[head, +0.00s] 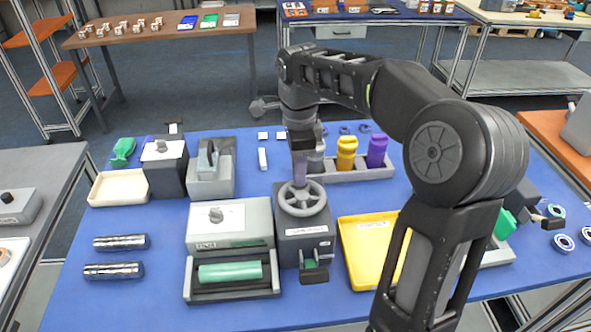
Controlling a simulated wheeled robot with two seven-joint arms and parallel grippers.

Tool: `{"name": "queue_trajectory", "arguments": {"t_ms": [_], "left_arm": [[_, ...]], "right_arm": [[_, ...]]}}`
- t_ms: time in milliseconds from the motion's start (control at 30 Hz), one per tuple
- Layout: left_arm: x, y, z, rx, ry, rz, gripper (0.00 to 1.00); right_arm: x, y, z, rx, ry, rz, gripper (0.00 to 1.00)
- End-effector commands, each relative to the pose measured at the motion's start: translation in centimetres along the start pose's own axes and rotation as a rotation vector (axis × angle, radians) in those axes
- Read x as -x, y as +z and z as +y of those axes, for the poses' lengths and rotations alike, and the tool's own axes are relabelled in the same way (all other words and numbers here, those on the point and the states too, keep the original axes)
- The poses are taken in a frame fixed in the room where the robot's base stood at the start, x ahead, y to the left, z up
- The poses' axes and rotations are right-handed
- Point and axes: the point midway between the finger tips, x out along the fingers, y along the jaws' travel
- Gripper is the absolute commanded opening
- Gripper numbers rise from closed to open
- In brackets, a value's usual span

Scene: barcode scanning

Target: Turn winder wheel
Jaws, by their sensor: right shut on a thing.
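The winder wheel (315,208) is a grey spoked wheel on top of a dark box-shaped winder (305,245) near the middle of the blue table. A small green piece (310,262) shows at the winder's front. My right gripper (301,182) reaches down from above at the far side of the wheel, with its fingertips at the wheel's far rim. It is shut on the wheel there, though the exact contact is small and partly hidden. My left gripper is not in view.
A grey machine with a green roller (230,272) stands left of the winder. A yellow tray (364,252) lies to the right, partly behind my right arm. Yellow (346,153) and purple (377,150) bottles stand in a rack behind.

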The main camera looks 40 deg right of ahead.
Motion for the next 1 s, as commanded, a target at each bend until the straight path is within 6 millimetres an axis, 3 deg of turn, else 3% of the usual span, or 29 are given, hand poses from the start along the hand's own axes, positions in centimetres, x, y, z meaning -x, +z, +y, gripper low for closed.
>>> {"name": "queue_trajectory", "arguments": {"t_ms": [533, 567, 633, 1000], "left_arm": [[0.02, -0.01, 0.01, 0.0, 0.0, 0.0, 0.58], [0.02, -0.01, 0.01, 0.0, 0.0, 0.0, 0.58], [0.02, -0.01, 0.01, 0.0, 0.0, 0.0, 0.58], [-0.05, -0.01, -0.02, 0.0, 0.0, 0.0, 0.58]], "right_arm": [[0.17, -0.14, -0.1, -0.038, -0.005, -0.002, 0.0], [0.16, -0.14, -0.1, -0.038, -0.005, -0.002, 0.22], [0.15, -0.14, -0.08, -0.037, -0.004, -0.002, 0.28], [0.4, -0.14, -0.04, -0.036, -0.002, -0.001, 0.3]]}}
